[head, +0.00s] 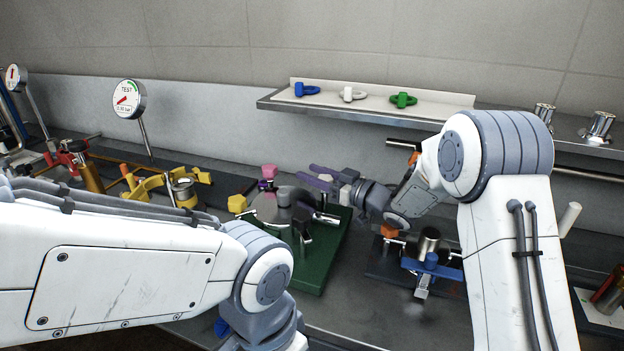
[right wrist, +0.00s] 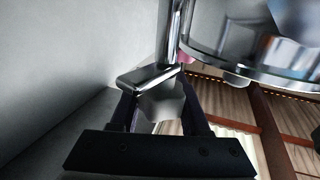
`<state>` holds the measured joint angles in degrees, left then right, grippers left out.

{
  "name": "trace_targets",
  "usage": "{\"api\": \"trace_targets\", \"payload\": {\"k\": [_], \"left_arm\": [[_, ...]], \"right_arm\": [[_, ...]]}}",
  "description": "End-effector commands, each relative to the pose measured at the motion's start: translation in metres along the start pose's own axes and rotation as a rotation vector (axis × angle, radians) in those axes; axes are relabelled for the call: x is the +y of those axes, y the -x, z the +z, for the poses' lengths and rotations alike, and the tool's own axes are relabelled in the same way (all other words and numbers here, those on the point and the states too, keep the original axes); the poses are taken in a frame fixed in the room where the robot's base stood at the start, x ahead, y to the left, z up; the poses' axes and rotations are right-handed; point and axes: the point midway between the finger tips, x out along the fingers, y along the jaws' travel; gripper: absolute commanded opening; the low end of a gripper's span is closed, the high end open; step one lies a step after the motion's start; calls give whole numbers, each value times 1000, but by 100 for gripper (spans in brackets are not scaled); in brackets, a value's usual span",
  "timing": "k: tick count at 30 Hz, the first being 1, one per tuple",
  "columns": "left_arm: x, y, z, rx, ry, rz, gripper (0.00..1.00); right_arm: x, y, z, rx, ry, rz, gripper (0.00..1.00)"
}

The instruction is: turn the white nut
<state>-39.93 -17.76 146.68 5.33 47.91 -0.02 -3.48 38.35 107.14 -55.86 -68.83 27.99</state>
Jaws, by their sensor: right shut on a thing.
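In the head view my right gripper (head: 319,175) is above the green base plate (head: 318,258), beside a round metal fitting (head: 272,207) with a chrome pipe end. In the right wrist view my right gripper (right wrist: 157,100) is shut on a pale grey faceted piece (right wrist: 162,104) with a flat shiny metal bar (right wrist: 148,78) over it. I cannot tell for certain that this piece is the white nut. A white ring-shaped piece (head: 352,94) lies on the wall shelf, between a blue one and a green one.
The wall shelf (head: 365,109) runs behind my right arm. A test gauge (head: 129,99) stands at the left. Yellow clamps (head: 160,183) sit left of the green plate. A dark fixture with a blue bar (head: 432,266) stands right of it.

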Motion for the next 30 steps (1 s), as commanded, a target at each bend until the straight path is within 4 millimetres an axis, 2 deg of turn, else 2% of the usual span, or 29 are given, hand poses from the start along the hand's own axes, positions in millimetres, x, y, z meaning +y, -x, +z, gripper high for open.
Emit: {"api": "trace_targets", "payload": {"k": [1,16,21,30], "left_arm": [[-1,-9,0,0,0,0,50],[-5,-70,4,0,0,0,50],[-6,-82,4,0,0,0,50],[-6,-90,5,0,0,0,50]], "right_arm": [[-1,0,3,1,-1,43,0],[13,3,5,3,2,500,0],[17,5,3,1,0,625,0],[23,9,1,0,0,767,0]]}}
